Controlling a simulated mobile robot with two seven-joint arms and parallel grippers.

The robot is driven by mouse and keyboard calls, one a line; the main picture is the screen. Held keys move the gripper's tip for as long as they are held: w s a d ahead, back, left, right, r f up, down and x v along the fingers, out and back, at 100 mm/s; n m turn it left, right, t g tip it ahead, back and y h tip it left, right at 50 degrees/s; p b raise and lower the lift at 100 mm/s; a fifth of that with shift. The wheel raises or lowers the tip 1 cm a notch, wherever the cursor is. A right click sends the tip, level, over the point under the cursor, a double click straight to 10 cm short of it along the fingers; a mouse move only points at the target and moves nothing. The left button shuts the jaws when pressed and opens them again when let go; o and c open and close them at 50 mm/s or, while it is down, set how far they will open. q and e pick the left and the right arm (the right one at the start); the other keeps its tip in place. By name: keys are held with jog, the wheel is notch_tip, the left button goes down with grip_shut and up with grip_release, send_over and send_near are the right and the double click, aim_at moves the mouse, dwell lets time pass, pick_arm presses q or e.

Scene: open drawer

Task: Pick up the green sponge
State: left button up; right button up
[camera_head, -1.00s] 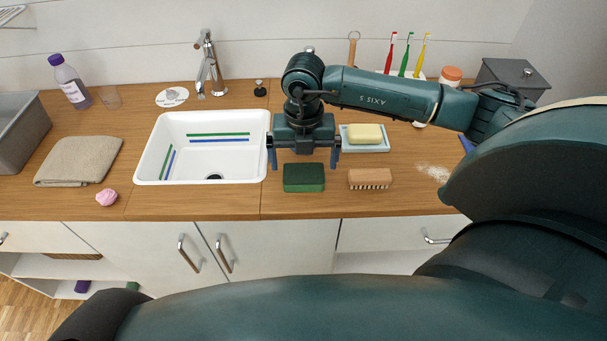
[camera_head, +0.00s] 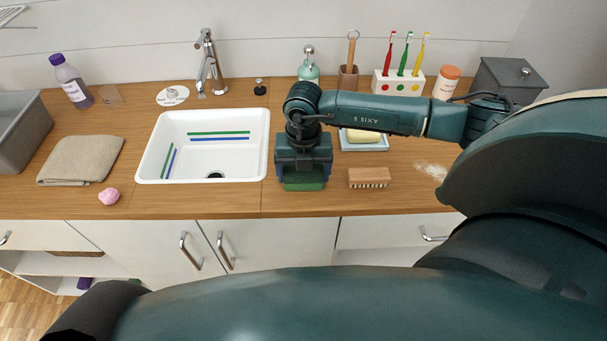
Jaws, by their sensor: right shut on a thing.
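The green sponge (camera_head: 303,186) is at the front of the wooden counter, just right of the sink. My right gripper (camera_head: 303,180) is over it from above, with its blue fingers closed in on the sponge's left and right sides. The gripper's body hides the sponge's upper and back part. I cannot tell whether the sponge still touches the counter. My left gripper is not in view.
A wooden brush (camera_head: 369,177) lies close to the right of the sponge, and a soap dish (camera_head: 376,146) stands behind it. The white sink (camera_head: 262,150) is close on the left. A pink scrunched item (camera_head: 108,197) and folded towel (camera_head: 82,160) lie further left.

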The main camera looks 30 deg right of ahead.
jog(key=shift+c, duration=1.4)
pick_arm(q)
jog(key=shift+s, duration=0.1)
pick_arm(e)
jog(key=shift+r, duration=0.1)
notch_tip(320, 180, up, 9)
jog(key=shift+r+b, duration=0.15)
jog(key=shift+b, duration=0.55)
jog(key=shift+r, duration=0.25)
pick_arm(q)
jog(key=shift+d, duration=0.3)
